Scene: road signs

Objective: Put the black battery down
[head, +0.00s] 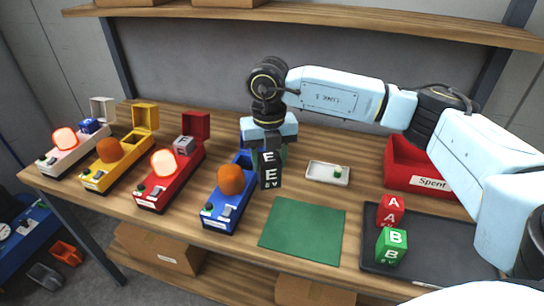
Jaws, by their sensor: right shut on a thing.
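The black battery (270,170), a dark block with white letters E on its faces, is held upright in my right gripper (268,148). The gripper points down and is shut on the battery's upper part. The battery shows just right of the blue sign unit (219,212) and behind the left part of the green mat (303,230). I cannot tell for sure whether its bottom touches the table. The gripper hides part of the blue unit's back end. My left gripper is not in view.
White (52,164), yellow (98,180) and red (152,194) units stand left. Right are a small white tray (316,178), a red Spent bin (416,181) and a dark tray (432,268) with red (390,210) and green (391,246) batteries. The green mat is bare.

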